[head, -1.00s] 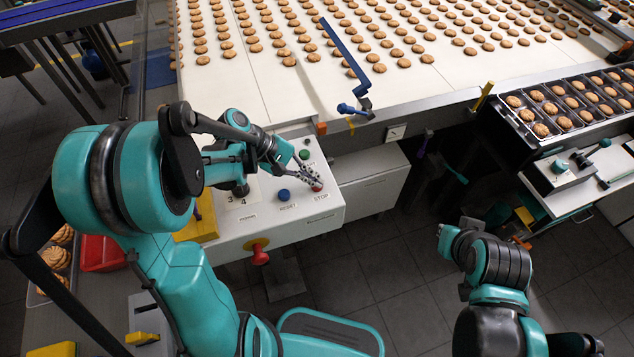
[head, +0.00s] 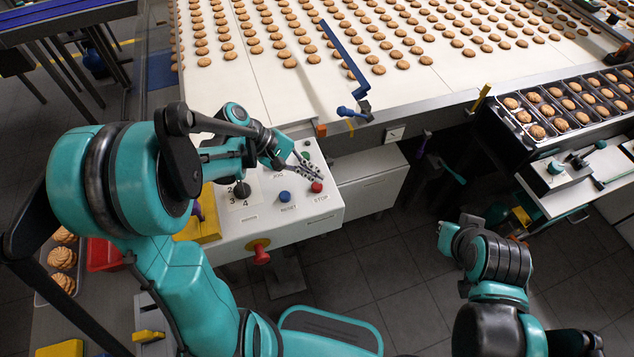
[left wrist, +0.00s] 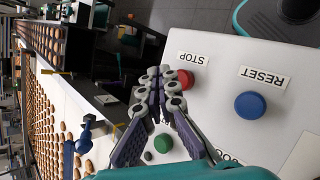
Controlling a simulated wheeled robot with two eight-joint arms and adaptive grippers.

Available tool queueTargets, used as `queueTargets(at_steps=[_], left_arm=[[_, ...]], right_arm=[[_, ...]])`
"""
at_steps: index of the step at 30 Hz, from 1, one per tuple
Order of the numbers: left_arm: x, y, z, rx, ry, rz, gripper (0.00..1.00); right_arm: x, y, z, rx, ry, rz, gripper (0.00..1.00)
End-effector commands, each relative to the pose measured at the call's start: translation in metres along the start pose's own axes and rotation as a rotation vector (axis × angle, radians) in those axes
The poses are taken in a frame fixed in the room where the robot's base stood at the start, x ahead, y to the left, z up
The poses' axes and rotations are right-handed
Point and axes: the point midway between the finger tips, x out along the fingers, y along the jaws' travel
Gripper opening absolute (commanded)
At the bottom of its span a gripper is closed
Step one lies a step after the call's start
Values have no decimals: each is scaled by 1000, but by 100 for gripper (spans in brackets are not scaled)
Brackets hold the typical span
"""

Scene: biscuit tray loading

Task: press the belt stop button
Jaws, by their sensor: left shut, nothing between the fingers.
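The red STOP button (head: 317,187) is on the right end of the white control box, above its STOP label. It also shows in the left wrist view (left wrist: 186,80). My left gripper (head: 318,176) is shut and empty, its fingertips just beyond the button in the head view. In the left wrist view the fingertips (left wrist: 160,76) are together beside the red button, overlapping its edge; I cannot tell whether they touch it. My right arm is at the lower right of the head view, but its gripper fingers do not show.
The blue RESET button (head: 284,196) and a green button (left wrist: 163,142) are near the red one. A red knob on a yellow plate (head: 260,254) sits on the box's front. The biscuit belt (head: 300,90) lies behind, with a blue bar (head: 344,57) over it.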

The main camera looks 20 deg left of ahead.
Motion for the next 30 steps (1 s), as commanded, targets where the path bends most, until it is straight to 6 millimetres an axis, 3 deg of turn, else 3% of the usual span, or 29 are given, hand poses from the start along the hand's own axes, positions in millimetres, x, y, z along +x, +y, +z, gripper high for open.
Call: queueTargets(at_steps=[10, 30], left_arm=[[-26, 19, 19, 0, 0, 0, 0], [-26, 19, 19, 0, 0, 0, 0]], right_arm=[[-24, 0, -17, 0, 0, 0, 0], [-24, 0, -17, 0, 0, 0, 0]])
